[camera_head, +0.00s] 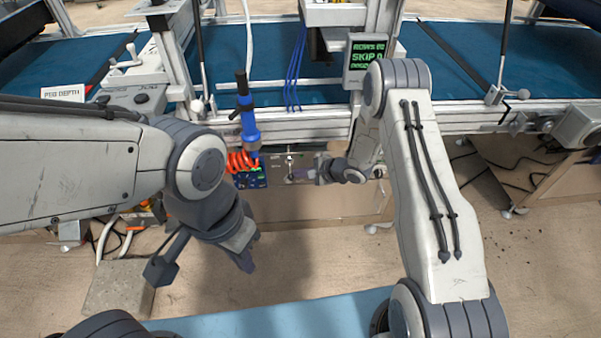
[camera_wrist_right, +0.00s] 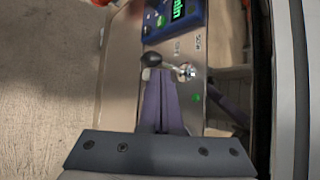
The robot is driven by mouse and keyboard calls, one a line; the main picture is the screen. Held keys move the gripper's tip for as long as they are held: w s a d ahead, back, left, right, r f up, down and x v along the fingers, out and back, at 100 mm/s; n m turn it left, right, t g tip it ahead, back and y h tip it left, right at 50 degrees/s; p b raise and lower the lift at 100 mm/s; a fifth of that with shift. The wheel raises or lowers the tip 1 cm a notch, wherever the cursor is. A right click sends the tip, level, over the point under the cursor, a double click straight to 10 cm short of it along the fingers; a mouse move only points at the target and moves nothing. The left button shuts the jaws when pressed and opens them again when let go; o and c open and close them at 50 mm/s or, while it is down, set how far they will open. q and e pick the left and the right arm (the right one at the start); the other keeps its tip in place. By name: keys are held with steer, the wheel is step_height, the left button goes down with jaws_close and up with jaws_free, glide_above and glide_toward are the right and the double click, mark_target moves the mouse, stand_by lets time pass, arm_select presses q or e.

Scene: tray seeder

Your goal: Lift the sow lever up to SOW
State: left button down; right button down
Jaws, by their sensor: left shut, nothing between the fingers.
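The sow lever (camera_wrist_right: 169,66) has a round black knob and a bright metal pivot on a steel panel (camera_wrist_right: 120,85). In the right wrist view it points left from its pivot, near the SOW lettering (camera_wrist_right: 197,42). My right gripper (camera_wrist_right: 160,72) shows two purple fingers close together, with their tips at the knob; I cannot tell if they touch it. In the head view my right gripper (camera_head: 317,171) is at the panel, where the lever is very small. My left gripper (camera_head: 247,264) is shut and empty, hanging low in front of the bench, away from the panel.
A blue box with a green display (camera_wrist_right: 178,14) sits beside the lever. A SKIP display (camera_head: 368,57) hangs above. The floor below is largely clear.

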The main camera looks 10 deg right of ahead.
steer(key=shift+r, duration=0.15)
stand_by(0.8)
steer(key=shift+r+p, duration=0.7)
steer(key=shift+p, duration=0.4)
steer(key=s+d+r+p, duration=0.1)
steer(key=s+d+r, duration=0.2)
steer(key=d, duration=0.5)
steer(key=shift+r, duration=0.4)
steer(key=shift+d, duration=0.1)
